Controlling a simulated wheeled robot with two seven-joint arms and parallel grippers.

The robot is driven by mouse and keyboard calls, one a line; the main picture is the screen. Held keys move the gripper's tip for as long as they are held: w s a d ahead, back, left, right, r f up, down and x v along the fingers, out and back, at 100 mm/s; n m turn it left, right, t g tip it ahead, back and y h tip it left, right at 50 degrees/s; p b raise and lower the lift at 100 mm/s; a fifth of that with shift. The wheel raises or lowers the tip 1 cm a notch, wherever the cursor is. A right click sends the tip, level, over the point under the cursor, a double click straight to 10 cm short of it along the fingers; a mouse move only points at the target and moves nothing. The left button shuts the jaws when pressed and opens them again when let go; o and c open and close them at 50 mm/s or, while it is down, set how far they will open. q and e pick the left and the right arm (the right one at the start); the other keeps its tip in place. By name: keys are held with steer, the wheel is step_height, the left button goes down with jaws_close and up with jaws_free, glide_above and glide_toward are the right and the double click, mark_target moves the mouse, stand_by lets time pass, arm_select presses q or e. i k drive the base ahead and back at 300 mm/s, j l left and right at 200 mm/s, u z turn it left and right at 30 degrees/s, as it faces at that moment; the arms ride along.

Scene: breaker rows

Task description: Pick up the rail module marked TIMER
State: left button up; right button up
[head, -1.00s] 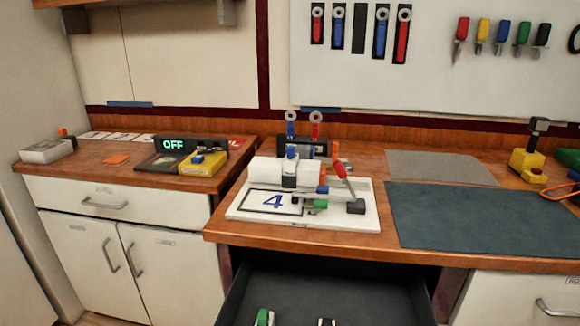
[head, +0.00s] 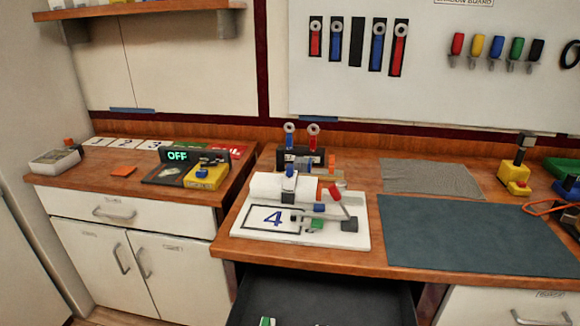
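No TIMER marking is readable on anything in the head view, so I cannot tell which piece is the TIMER module. An open dark drawer (head: 340,292) under the middle worktop shows the top of a small green and white piece (head: 266,321) at the bottom edge of the picture, mostly cut off. A white board (head: 352,242) marked 4 lies on the worktop, with a white block and small blue, green, red and dark parts on it. Neither of my grippers is in view.
A dark mat (head: 480,238) and a grey cloth (head: 430,178) lie on the right worktop. A yellow tool (head: 514,180) stands behind. The left counter holds an OFF display (head: 178,156) and a yellow box with a blue button (head: 205,175). The open drawer juts out in front.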

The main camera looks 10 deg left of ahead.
mark_target(289, 180)
steer(key=i+j+z, duration=0.1)
steer(key=j, duration=0.45)
steer(key=i+j+z, duration=0.15)
steer(key=j, duration=0.4)
steer(key=i+j+z, duration=0.1)
steer(key=j, duration=0.45)
steer(key=i+j+z, duration=0.1)
steer(key=j, duration=0.45)
steer(key=i, duration=0.05)
